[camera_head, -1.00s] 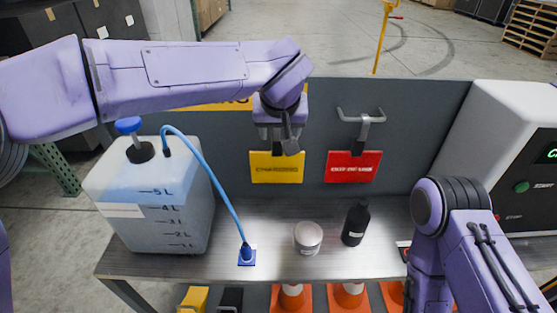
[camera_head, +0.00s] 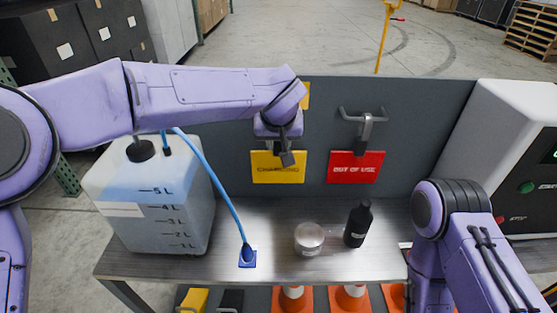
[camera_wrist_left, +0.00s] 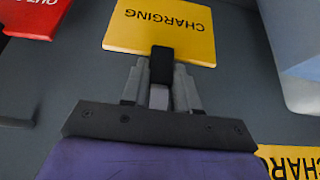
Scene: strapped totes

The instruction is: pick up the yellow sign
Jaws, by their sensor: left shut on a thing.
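The yellow sign (camera_head: 278,172), lettered CHARGING, is upright in front of the grey back panel. My left gripper (camera_head: 284,153) is at its top edge, shut on the sign's dark upper piece. In the left wrist view, the sign (camera_wrist_left: 165,25) is beyond the fingers (camera_wrist_left: 160,85), which close around that dark piece. The gripper hides the hook behind it, so I cannot tell whether the sign still rests on it. My right arm is at the lower right; its gripper does not show.
A red OUT OF USE sign (camera_head: 354,168) hangs close to the right. A white machine (camera_head: 500,140) stands right.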

